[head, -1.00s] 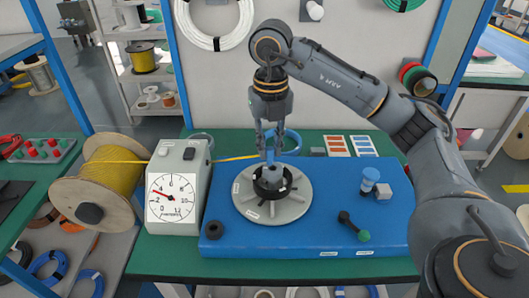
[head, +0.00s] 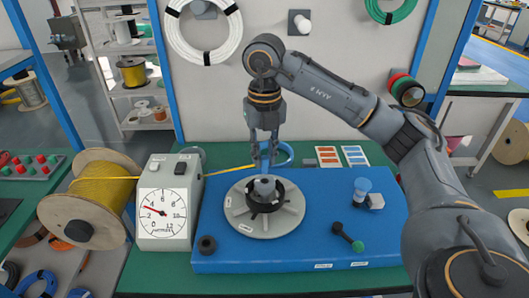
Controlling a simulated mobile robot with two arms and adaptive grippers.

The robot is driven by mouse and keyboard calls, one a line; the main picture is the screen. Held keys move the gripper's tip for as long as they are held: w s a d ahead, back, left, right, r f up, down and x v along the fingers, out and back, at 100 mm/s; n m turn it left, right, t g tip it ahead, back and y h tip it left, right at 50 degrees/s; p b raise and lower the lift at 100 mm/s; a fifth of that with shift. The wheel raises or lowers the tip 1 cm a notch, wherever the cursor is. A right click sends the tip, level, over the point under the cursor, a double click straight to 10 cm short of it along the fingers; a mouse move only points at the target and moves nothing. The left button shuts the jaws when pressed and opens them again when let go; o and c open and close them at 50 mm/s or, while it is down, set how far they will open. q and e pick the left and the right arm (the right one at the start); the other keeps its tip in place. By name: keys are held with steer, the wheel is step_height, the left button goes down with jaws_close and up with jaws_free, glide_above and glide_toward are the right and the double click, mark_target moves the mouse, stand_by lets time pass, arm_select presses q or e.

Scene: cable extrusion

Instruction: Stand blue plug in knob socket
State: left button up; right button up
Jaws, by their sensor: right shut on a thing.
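My right gripper (head: 265,166) points down over the middle of the round grey disc (head: 286,219) on the blue platform. Its fingers are shut on a small blue piece (head: 265,159), which looks like the blue plug but is partly hidden by the fingers. The black knob (head: 250,203) with a grey centre (head: 264,187) sits on the disc, just below the fingertips. I cannot tell whether the piece touches it. Another blue-topped cylinder (head: 362,186) stands on the platform at the right. My left gripper is out of view.
A gauge box (head: 165,170) and a yellow cable spool (head: 85,205) stand at the left. A dark ring (head: 207,245) is at the platform's front left.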

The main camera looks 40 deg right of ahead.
mark_target(265, 172)
steer(key=shift+f+b, duration=0.35)
steer(key=shift+f, duration=0.3)
steer(key=shift+f+b, duration=0.3)
steer(key=shift+f, duration=0.2)
steer(key=shift+f+b, duration=0.4)
steer(key=shift+f, duration=0.25)
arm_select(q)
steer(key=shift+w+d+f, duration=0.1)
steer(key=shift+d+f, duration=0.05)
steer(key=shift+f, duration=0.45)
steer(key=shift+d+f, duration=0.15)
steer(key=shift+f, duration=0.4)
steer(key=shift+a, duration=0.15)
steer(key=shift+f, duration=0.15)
arm_select(e)
steer(key=shift+f, duration=0.35)
steer(key=o, duration=0.9)
steer(key=shift+o, duration=0.2)
